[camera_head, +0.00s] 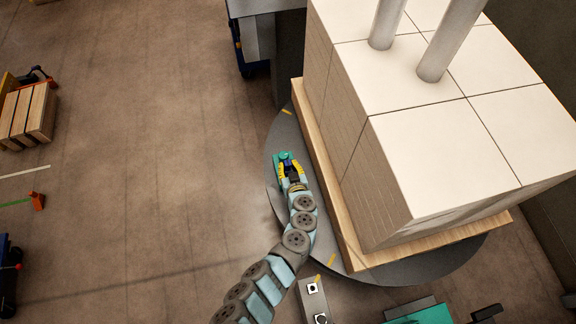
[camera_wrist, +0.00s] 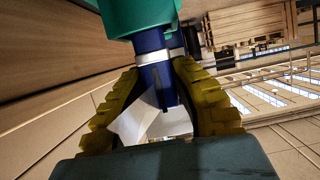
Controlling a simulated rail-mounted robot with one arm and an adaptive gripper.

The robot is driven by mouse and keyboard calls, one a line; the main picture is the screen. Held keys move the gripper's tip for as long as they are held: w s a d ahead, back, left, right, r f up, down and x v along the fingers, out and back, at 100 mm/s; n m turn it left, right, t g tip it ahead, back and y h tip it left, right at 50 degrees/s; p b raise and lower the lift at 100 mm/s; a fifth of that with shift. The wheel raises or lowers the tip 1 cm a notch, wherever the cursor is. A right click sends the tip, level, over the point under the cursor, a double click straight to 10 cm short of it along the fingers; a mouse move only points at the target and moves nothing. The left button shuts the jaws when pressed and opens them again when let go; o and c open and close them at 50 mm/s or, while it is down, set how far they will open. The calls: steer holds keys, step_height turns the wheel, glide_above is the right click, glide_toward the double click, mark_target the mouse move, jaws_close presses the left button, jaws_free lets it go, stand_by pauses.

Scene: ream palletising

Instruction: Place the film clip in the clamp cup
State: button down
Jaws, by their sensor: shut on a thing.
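My gripper (camera_head: 290,172) is beside the low left edge of the pallet load, over the grey turntable. In the wrist view its two yellow ribbed fingers (camera_wrist: 158,70) are closed on the dark blue, white-banded part of a piece with a teal top, which I take for the film clip (camera_wrist: 150,42). In the head view, teal (camera_head: 284,156) shows at and beside the fingertips. I cannot make out the clamp cup as a separate thing in either view. A pale sheet or flap (camera_wrist: 136,122) shows behind the fingers.
Stacked white reams (camera_head: 445,150) stand on a wooden pallet (camera_head: 325,190) right of my arm. The pallet rests on the round grey turntable (camera_head: 420,262). Two grey posts (camera_head: 450,40) meet the stack's top. A control box (camera_head: 314,298) is near the bottom.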

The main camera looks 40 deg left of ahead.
steer(key=shift+f, duration=0.15)
steer(key=c, duration=1)
jaws_free()
steer(key=shift+c, duration=0.2)
steer(key=shift+r, duration=0.3)
steer(key=p+v, duration=0.2)
steer(key=v, duration=1)
